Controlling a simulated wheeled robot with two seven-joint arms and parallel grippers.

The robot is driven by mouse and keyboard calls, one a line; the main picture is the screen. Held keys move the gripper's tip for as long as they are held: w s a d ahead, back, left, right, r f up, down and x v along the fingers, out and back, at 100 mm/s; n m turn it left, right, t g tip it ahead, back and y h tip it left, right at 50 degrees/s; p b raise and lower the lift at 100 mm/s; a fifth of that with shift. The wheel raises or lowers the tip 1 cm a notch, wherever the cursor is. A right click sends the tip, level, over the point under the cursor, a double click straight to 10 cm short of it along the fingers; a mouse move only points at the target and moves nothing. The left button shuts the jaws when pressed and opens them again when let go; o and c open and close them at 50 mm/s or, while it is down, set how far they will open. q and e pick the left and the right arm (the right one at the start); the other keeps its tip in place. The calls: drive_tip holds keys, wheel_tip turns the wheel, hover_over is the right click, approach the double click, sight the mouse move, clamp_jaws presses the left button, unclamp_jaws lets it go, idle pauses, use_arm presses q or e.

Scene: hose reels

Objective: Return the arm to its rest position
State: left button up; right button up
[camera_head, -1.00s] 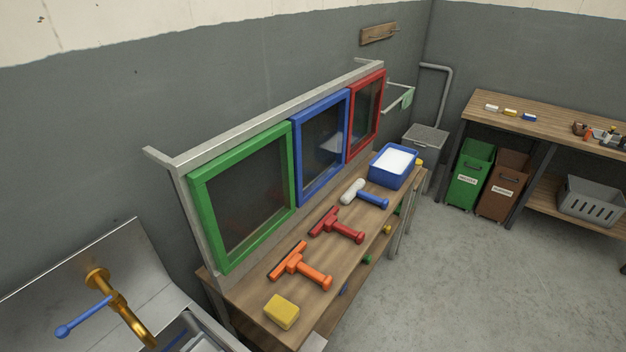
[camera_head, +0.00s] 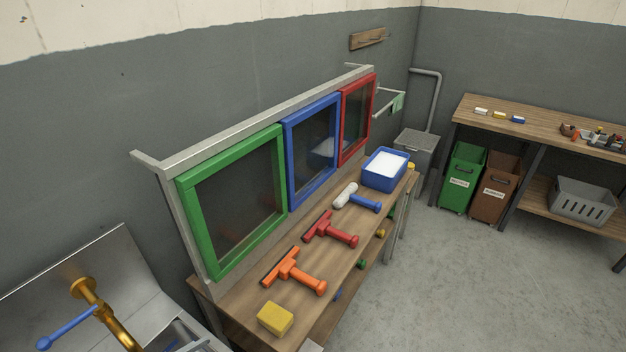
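Neither of my arms nor their grippers shows in the head view. On the wooden bench (camera_head: 240,308) lie a yellow sponge (camera_head: 275,318), an orange squeegee (camera_head: 293,271), a red squeegee (camera_head: 331,230) and a roller with a white sleeve and blue handle (camera_head: 357,197). A blue tub (camera_head: 385,170) with white contents stands at the bench's far end. Behind the bench, a grey rack holds a green-framed panel (camera_head: 235,200), a blue-framed panel (camera_head: 313,150) and a red-framed panel (camera_head: 357,117).
A metal sink with a brass tap (camera_head: 97,305) and blue lever is at the lower left. A green bin (camera_head: 462,178) and a brown bin (camera_head: 494,187) stand under a second bench (camera_head: 545,130) at the right. A grey crate (camera_head: 581,201) sits on its lower shelf. The floor between is clear.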

use_arm(q)
drive_tip(key=s+d+r+m+g+h+b, duration=0.2)
drive_tip(key=s+d+r+m+g+b, duration=0.1)
drive_tip(key=r, duration=0.4)
drive_tip(key=d+m+g+b, duration=0.1)
drive_tip(key=g, duration=0.1)
drive_tip(key=shift+d+r+g+h, duration=0.2)
drive_tip(key=shift+d+g+h, duration=0.1)
drive_tip(key=shift+d+h, duration=0.1)
drive_tip(key=shift+s, duration=0.2)
